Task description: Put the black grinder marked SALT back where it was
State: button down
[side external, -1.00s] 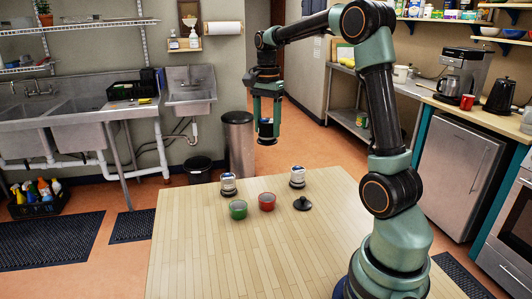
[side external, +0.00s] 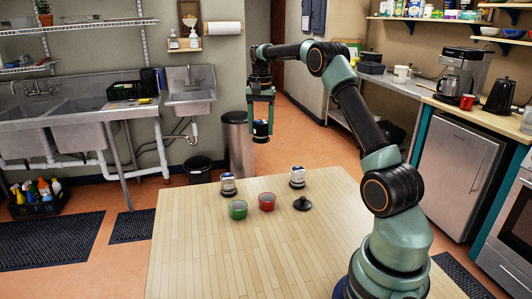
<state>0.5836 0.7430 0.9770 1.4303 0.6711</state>
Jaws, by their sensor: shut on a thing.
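My gripper (side external: 261,117) is shut on a small black grinder (side external: 261,137) with a pale and blue label. It hangs upright from the fingers, seen against the floor beyond the table's far edge; its marking is too small to read. Two small jars with pale labels stand on the wooden table (side external: 200,255): one at the far left (side external: 228,184) and one at the far right (side external: 297,177). A black lid-like piece with a knob (side external: 302,204) lies in front of the right jar.
The near part of the table is bare. A bin (side external: 238,145) and sinks (side external: 190,92) stand behind. A counter with a coffee maker (side external: 462,78) is at right.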

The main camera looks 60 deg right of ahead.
notch_tip(320, 180, down, 17)
jog(key=shift+f, duration=0.2)
dwell(0.3)
jog(key=shift+f, duration=0.1)
jog(key=shift+c, duration=0.7)
grip_release()
jog(key=shift+f, duration=0.1)
